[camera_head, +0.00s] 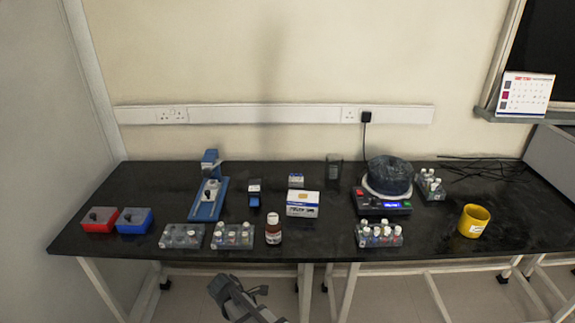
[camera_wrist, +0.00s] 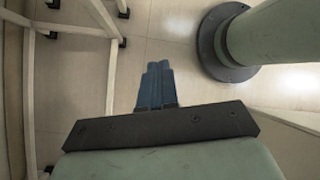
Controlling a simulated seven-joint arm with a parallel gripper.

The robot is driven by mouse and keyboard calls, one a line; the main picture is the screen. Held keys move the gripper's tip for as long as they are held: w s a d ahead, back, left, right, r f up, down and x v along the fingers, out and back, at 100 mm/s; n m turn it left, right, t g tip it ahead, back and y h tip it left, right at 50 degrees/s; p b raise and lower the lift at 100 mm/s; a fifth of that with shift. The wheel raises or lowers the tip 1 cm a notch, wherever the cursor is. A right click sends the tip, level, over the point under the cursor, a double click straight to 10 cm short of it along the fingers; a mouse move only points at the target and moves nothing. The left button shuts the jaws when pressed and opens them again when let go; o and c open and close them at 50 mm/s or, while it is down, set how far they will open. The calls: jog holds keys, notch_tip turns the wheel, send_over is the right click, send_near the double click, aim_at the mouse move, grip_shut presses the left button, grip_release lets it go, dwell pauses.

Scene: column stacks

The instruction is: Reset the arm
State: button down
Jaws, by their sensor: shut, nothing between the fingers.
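My gripper (camera_wrist: 157,85) shows in the wrist view. Its two blue fingers are pressed together with nothing between them, and it hangs over the pale tiled floor (camera_wrist: 85,75), clear of the bench. In the head view, a grey part of my arm (camera_head: 240,300) shows at the bottom edge, in front of the black bench (camera_head: 340,230). It touches nothing on the bench. The rest of my arm is out of the head view.
Several bottle racks, a brown bottle (camera_head: 273,233), a white box (camera_head: 303,205), a scale (camera_head: 382,205) with a dark bag-like thing on it, a yellow cup (camera_head: 474,221), and red (camera_head: 100,220) and blue (camera_head: 134,221) boxes stand on the bench. White bench legs (camera_wrist: 106,20) show left in the wrist view.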

jog(key=s+d+f+m+g+y, duration=0.2)
jog(key=s+d+f+m+g, duration=0.1)
jog(key=s+d+f+m, duration=0.65)
jog(key=s+d+f+m+g+y, duration=0.2)
jog(key=s+d+f+m, duration=0.35)
jog(key=d, duration=0.65)
jog(key=s+d+f+m+y, duration=0.1)
jog(key=s+m, duration=0.2)
jog(key=s, duration=0.2)
jog(key=s+d+f+m+g+y, duration=0.1)
jog(key=s+d+f+m, duration=0.1)
jog(key=s+m, duration=0.2)
jog(key=shift+s+d+y, duration=0.25)
jog(key=shift+s+y, duration=0.05)
jog(key=shift+s, duration=0.4)
jog(key=shift+f, duration=0.1)
